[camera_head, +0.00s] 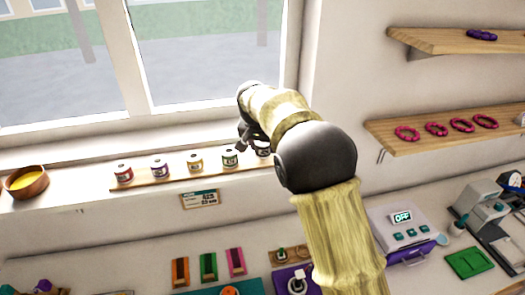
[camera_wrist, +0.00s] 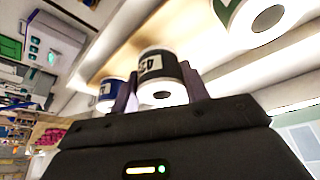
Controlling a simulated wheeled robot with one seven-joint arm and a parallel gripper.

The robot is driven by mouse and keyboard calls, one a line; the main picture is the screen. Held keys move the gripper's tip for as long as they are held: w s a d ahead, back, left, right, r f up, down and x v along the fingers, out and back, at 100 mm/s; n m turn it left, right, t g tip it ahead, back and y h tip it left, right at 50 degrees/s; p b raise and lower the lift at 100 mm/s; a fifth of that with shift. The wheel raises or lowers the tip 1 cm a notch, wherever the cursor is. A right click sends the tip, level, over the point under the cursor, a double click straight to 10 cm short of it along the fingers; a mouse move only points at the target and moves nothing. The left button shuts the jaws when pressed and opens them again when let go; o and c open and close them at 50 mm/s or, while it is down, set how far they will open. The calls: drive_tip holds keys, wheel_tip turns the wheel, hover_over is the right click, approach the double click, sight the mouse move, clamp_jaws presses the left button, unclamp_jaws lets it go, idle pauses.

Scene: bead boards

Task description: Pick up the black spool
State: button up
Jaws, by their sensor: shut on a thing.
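The black spool (camera_wrist: 158,68) has white ends and a pale label. In the wrist view it sits between the two fingers of my gripper (camera_wrist: 160,92), which is shut on it. In the head view my gripper (camera_head: 250,139) is at the right part of the spool row on the windowsill, and my arm hides much of that spot. I cannot tell whether the spool still touches the board.
Red (camera_head: 123,173), purple (camera_head: 160,168) and yellow (camera_head: 195,163) spools stand left on the wooden board (camera_head: 178,176). A bowl (camera_head: 27,183) is far left. A shelf (camera_head: 450,140) is right.

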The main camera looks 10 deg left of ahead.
wheel_tip(320, 180, up, 8)
drive_tip(key=b, duration=0.1)
drive_tip(key=shift+r, duration=0.2)
idle(0.6)
